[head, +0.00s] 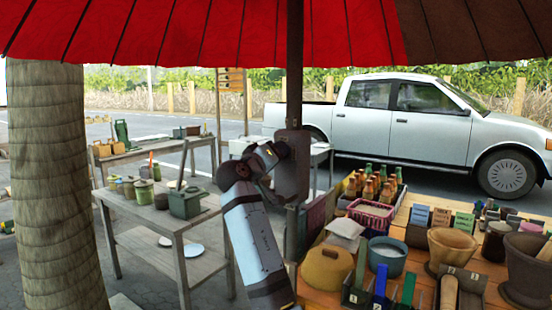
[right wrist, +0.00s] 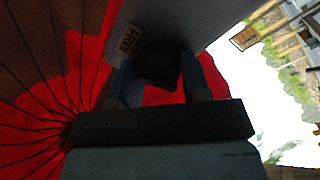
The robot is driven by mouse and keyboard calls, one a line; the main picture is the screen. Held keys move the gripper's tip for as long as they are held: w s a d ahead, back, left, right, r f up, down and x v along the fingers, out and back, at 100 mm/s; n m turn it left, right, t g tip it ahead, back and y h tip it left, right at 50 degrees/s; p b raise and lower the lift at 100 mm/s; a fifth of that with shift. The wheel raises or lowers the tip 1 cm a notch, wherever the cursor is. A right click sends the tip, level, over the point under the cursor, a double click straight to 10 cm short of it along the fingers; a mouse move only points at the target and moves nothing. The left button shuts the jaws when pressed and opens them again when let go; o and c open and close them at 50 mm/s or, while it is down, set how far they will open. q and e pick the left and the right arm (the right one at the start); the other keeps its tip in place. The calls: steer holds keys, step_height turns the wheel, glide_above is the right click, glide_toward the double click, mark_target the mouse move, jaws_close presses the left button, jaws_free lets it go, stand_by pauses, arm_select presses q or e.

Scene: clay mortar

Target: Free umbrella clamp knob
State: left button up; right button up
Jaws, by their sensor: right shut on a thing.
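The red umbrella (head: 200,30) spreads overhead on a dark upright pole (head: 295,80). A dark clamp (head: 293,175) sits around the pole. My right gripper (head: 279,153) is up against the clamp's left side. In the right wrist view, my right gripper (right wrist: 161,80) has one finger on each side of a dark round knob (right wrist: 158,62) and is shut on it. A small label reading "FREE" (right wrist: 128,38) is on the clamp body next to the knob. In the head view, the knob is hidden by the gripper. My left gripper is not in view.
A wooden stall table (head: 410,215) at right holds bottles, mortars and several boxes close to the pole. A grey table (head: 170,225) with pots stands at left. A thick trunk (head: 50,180) is at far left. A silver pickup (head: 400,125) is parked behind.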

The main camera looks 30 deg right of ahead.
steer(key=o, duration=0.9)
steer(key=shift+o, duration=0.2)
steer(key=b+v, duration=0.1)
steer(key=v, duration=1.3)
steer(key=shift+d, duration=0.1)
